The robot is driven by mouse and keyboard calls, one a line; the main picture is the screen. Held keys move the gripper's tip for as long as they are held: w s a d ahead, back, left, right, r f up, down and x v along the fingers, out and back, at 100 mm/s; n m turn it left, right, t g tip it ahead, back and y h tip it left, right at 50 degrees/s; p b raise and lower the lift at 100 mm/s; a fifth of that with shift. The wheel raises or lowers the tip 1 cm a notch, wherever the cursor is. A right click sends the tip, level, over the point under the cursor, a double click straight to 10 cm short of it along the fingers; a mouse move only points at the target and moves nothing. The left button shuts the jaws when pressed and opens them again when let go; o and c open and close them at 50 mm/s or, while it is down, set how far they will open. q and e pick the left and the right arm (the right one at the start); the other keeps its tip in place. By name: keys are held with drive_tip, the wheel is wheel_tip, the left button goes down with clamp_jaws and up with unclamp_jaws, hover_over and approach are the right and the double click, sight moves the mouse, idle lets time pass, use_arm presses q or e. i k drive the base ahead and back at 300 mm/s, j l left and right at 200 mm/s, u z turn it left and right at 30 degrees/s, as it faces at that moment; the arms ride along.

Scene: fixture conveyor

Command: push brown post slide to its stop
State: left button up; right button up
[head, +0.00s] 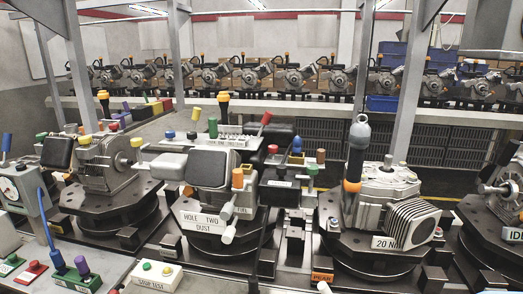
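I cannot pick out the brown post slide or its stop with certainty. A small reddish-brown cap (320,156) stands on the middle-right of the centre fixture, close to a green knob (313,170). An orange post (238,178) stands beside the dark square block (208,166) of the same fixture, and I cannot tell whether either slides. Neither of my grippers can be made out in the head view.
A front ledge holds a "STOP TEST" button box (157,275). Grey uprights stand behind; a row of engines lines the back shelf.

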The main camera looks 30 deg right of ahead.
sight(320, 156)
drive_tip(key=z, duration=1.4)
